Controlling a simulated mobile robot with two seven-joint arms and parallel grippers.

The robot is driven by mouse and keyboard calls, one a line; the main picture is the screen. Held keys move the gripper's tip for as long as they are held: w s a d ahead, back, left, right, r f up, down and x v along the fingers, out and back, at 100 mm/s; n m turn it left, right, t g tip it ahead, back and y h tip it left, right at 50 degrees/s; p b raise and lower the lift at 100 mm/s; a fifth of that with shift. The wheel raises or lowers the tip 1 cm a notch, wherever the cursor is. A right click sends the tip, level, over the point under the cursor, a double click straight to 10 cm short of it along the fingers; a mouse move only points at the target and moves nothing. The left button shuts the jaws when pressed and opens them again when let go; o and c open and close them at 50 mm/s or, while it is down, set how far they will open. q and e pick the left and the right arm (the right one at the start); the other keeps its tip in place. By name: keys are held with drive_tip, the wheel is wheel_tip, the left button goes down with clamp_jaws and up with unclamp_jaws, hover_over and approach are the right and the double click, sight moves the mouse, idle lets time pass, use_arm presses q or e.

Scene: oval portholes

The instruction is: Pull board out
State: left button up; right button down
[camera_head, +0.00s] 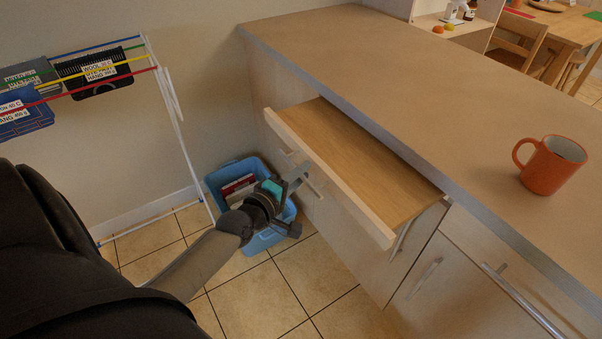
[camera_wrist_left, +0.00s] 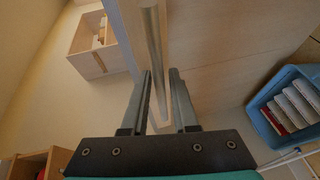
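The light wooden board (camera_head: 365,160) sticks out from under the counter's front edge, with a pale front strip (camera_head: 325,178) along its outer side. My left gripper (camera_head: 299,179) is low by the cabinet front, just below and left of that strip. In the left wrist view, a metal bar (camera_wrist_left: 150,30) runs down between the two fingers of the left gripper (camera_wrist_left: 161,73). The fingers stand close on either side of the bar; I cannot tell whether they press on it. My right gripper is not in view.
An orange mug (camera_head: 549,166) stands on the counter (camera_head: 430,100). A blue crate (camera_head: 222,172) with boxes sits on the tiled floor behind my left gripper; it also shows in the wrist view (camera_wrist_left: 262,106). A drying rack (camera_head: 180,130) stands at left.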

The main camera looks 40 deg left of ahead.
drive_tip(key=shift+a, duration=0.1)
